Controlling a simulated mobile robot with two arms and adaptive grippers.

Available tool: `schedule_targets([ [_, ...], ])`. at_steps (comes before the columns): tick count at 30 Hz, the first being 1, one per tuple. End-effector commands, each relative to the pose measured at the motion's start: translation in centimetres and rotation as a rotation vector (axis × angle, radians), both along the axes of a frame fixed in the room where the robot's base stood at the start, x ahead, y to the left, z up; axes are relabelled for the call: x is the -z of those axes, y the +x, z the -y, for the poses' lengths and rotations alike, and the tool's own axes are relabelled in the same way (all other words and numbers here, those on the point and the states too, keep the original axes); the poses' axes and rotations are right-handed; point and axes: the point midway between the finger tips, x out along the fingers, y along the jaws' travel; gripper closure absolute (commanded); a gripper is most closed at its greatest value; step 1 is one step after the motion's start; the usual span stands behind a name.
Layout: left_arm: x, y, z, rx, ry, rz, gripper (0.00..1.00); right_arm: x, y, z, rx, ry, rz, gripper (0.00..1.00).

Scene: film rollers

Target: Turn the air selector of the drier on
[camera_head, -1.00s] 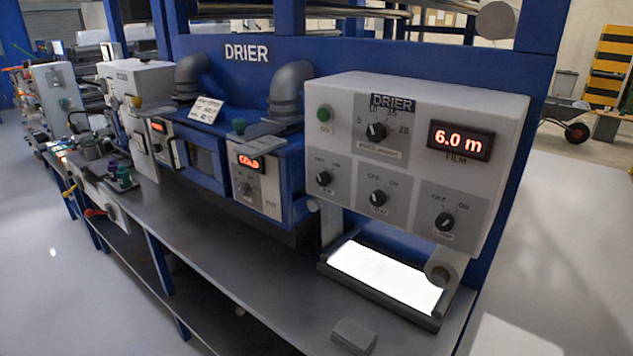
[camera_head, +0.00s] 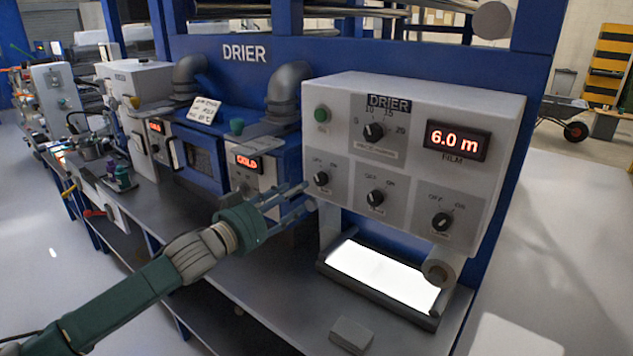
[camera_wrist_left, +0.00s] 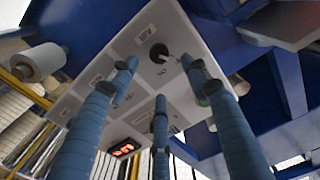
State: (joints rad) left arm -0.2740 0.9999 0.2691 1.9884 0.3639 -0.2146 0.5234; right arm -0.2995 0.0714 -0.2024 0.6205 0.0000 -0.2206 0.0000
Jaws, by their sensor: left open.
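The white drier control box (camera_head: 415,90) carries the air selector (camera_head: 321,178), a small black knob at the left of its lower row. OFF and ON marks are above it. In the left wrist view the air selector (camera_wrist_left: 158,52) sits on the grey panel beside an AIR label. I cannot tell for sure which mark its pointer faces. My left gripper (camera_head: 304,197) is open and empty, its fingertips just left of and below the selector in the head view. In the left wrist view its three blue-grey fingers (camera_wrist_left: 158,74) spread around the selector's direction. Contact cannot be told.
Two similar knobs (camera_head: 376,197) (camera_head: 442,222) stand to the right, with a larger dial (camera_head: 374,132) and a green button (camera_head: 322,115) above. A red display (camera_head: 458,141) reads 6.0 m. A lit panel (camera_head: 383,276) and a grey block (camera_head: 351,335) are below.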

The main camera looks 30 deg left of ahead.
Motion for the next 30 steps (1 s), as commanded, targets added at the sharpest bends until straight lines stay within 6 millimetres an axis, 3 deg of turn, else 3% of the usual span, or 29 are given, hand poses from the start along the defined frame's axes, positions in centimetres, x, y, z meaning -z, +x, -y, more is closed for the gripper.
schedule_targets([
  [18, -0.3, 7.9, 0.5, -0.003, 0.000, -0.001, 0.52, -2.4, -0.2, 1.1, 0.000, -0.013, -0.002, 0.50],
  [30, 0.1, 9.5, 0.8, 0.000, 0.003, -0.003, 0.52, -2.8, -0.1, 1.1, 0.000, -0.013, -0.001, 0.50],
])
